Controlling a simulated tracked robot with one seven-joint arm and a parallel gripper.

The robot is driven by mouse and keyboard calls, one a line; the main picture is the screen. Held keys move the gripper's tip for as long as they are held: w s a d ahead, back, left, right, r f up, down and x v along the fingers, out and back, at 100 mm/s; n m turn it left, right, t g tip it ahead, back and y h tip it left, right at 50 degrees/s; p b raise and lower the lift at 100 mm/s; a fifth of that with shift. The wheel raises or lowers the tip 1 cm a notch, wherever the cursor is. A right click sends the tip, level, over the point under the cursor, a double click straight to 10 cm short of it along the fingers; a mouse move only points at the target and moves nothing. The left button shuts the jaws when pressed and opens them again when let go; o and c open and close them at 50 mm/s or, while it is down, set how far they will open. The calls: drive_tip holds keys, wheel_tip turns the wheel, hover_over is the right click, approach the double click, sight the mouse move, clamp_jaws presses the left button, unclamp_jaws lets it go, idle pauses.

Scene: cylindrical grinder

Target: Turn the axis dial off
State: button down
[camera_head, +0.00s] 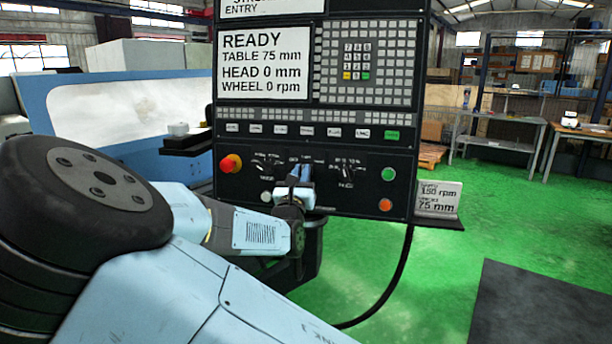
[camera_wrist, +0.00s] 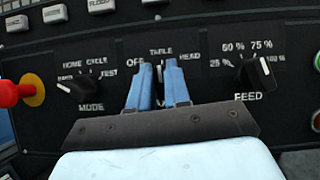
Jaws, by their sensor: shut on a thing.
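The axis dial (camera_wrist: 160,76) is the middle dial on the black control panel, with OFF, TABLE and HEAD printed around it. Only a small dark part with a white mark shows between my fingers, and the mark looks upright, towards TABLE. The name below the dial is mostly hidden by my gripper. My gripper (camera_wrist: 158,66) has its two blue fingers on either side of the dial, shut on it. In the head view my gripper (camera_head: 301,172) reaches the lower middle of the panel and covers the dial.
The mode dial (camera_wrist: 78,86) is left of my fingers and the feed dial (camera_wrist: 258,74) is right. A red emergency button (camera_head: 230,164) sits at the panel's left. Green (camera_head: 388,174) and orange (camera_head: 385,205) buttons are at its right. The screen (camera_head: 262,62) reads READY.

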drive_tip(key=n+y, duration=0.2)
drive_tip(key=n, duration=0.2)
drive_tip(key=n+y, duration=0.3)
drive_tip(key=n, duration=0.1)
drive_tip(key=shift+a+n+g+y, duration=0.1)
drive_tip(key=shift+n+g+y, duration=0.3)
drive_tip(key=shift+n+y, duration=0.8)
drive_tip(key=shift+n, duration=0.5)
drive_tip(key=c, duration=1.1)
unclamp_jaws()
drive_tip(key=shift+f, duration=0.1)
